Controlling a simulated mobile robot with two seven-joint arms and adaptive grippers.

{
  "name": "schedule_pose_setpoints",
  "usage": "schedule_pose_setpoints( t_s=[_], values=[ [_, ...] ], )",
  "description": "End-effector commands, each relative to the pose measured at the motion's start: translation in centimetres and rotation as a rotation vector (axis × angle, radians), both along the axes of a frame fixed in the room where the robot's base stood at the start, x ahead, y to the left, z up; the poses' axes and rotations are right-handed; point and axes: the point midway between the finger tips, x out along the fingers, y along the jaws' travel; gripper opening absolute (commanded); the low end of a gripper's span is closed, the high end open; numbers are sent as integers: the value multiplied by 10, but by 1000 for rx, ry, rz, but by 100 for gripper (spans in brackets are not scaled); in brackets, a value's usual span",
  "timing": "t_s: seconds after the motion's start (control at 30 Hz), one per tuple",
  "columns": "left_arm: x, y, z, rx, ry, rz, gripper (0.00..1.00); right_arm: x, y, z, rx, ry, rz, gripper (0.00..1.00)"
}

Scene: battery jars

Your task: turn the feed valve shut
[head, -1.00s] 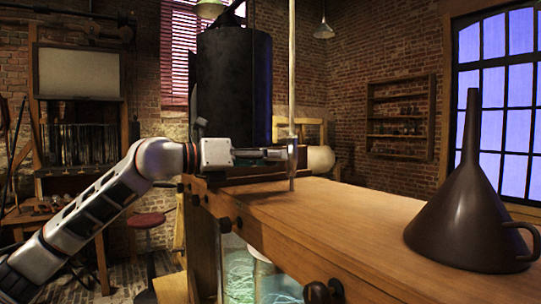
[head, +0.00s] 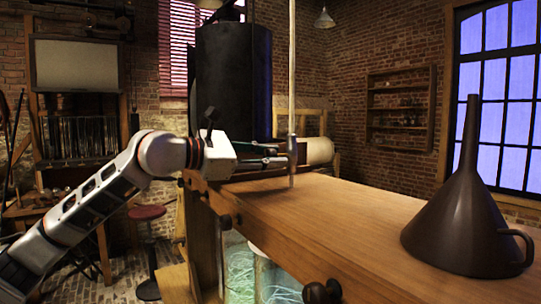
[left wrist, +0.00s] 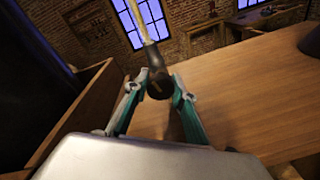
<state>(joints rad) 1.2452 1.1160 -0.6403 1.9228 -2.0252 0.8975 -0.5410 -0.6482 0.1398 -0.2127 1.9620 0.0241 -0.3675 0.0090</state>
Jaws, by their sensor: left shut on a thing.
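The feed valve (head: 292,148) is a small dark brown fitting low on a thin pale upright pipe (head: 291,70) at the far left end of the wooden bench. My left gripper (head: 283,156) reaches it from the left and is shut on it. In the left wrist view the dark valve (left wrist: 157,84) sits between the two teal-lined fingers (left wrist: 160,90), with the pale pipe rising from it. The fingers hide part of the valve, so its exact angle is hard to tell. My right gripper is not in view.
A large dark funnel (head: 468,225) stands on the right part of the bench (head: 330,215). A tall black cylinder (head: 233,90) rises behind my left gripper. Glass jars (head: 270,280) stand below the bench front. The bench middle is clear.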

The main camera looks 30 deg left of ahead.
Motion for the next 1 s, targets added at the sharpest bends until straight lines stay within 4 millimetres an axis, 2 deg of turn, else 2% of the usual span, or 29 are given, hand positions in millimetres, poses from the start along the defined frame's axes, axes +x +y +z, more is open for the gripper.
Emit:
schedule_pose_setpoints(
  t_s=[0.4,1.0],
  values=[
    [0,-1,-1,185,-108,-1,3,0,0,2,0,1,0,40],
    [0,-1,-1,219,-126,-1,4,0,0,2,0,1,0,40]
  ],
)
